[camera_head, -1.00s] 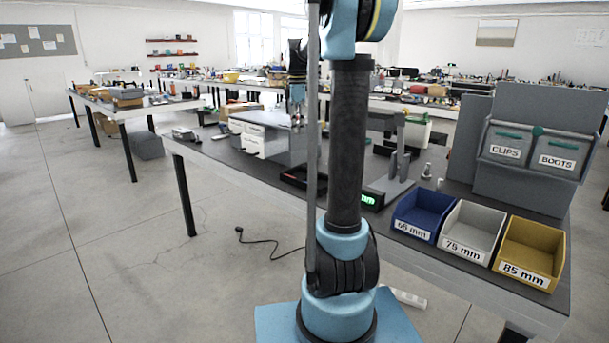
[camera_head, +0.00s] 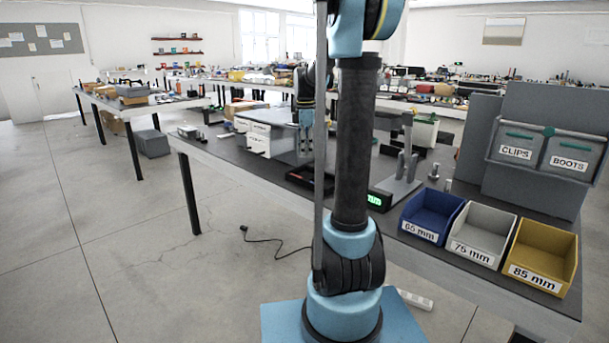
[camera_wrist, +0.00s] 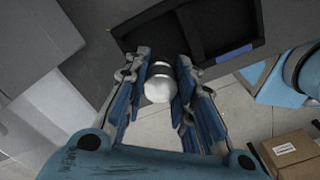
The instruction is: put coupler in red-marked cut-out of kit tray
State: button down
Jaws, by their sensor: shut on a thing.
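The coupler (camera_wrist: 159,88) is a pale, rounded piece in the wrist view. My gripper (camera_wrist: 163,62) is shut on it, with a blue-and-grey finger on each side. The kit tray (camera_wrist: 258,22) is dark with several recesses, beyond the fingertips at the top of the wrist view. A blue mark (camera_wrist: 234,53) is on its near edge. I cannot make out a red-marked cut-out there. In the head view the tray (camera_head: 298,180) lies on the bench, partly hidden by my arm. My gripper (camera_head: 305,143) shows above and behind it.
A white drawer unit (camera_head: 259,138) stands left of the tray. A green display (camera_head: 376,200) and a grey stand (camera_head: 405,165) are to its right. Blue (camera_head: 432,213), grey (camera_head: 483,232) and yellow (camera_head: 545,250) bins line the bench's right front. A cardboard box (camera_wrist: 292,155) shows lower right.

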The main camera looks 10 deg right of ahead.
aim_at(305, 176)
jog(key=shift+f, duration=4)
jog(key=shift+f, duration=0.1)
jog(key=c, duration=1.6)
grip_release()
